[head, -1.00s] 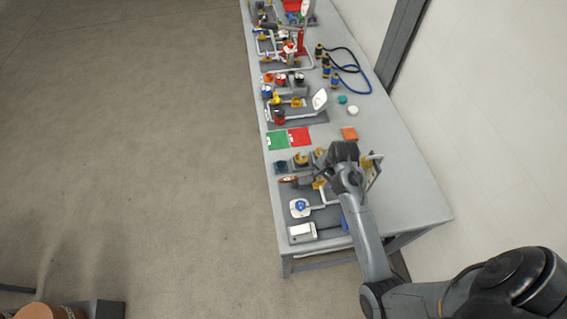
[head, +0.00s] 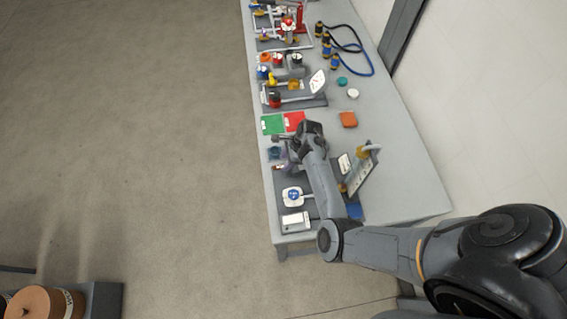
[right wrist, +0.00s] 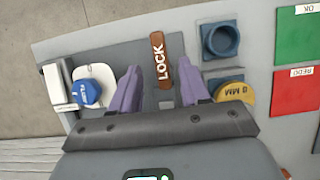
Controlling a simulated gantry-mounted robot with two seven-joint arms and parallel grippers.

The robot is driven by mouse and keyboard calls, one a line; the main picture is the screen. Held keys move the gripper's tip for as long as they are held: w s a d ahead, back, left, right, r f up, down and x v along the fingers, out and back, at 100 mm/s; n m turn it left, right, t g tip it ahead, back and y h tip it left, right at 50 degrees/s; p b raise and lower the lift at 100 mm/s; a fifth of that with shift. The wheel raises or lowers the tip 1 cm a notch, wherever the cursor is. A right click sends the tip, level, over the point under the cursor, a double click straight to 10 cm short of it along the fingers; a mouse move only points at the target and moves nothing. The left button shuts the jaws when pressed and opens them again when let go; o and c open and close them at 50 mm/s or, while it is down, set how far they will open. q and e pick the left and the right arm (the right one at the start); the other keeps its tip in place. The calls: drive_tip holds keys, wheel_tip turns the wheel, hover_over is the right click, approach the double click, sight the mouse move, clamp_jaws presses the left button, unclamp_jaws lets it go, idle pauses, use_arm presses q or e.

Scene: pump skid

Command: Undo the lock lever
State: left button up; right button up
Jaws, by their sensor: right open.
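The lock lever (right wrist: 159,60) is a brown bar with the white word LOCK, seen in the right wrist view. It stands upright in the picture, over a grey plate. My right gripper (right wrist: 160,86) is open, with its two purple fingers apart on either side of the lever's lower end in the picture. No contact with the lever shows, and I cannot tell the height between them. In the head view my right arm reaches over the near end of the bench, and its wrist (head: 309,140) largely hides the lever. My left gripper is not in view.
Near the lever are a blue knob (right wrist: 87,92) on a white plate, a blue square socket (right wrist: 221,40) and a yellow round part (right wrist: 235,93). Green (right wrist: 298,36) and red (right wrist: 297,90) mats lie to the right. A framed panel (head: 359,172) stands right of my arm.

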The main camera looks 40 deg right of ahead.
drive_tip(key=shift+x, duration=1.4)
clamp_jaws()
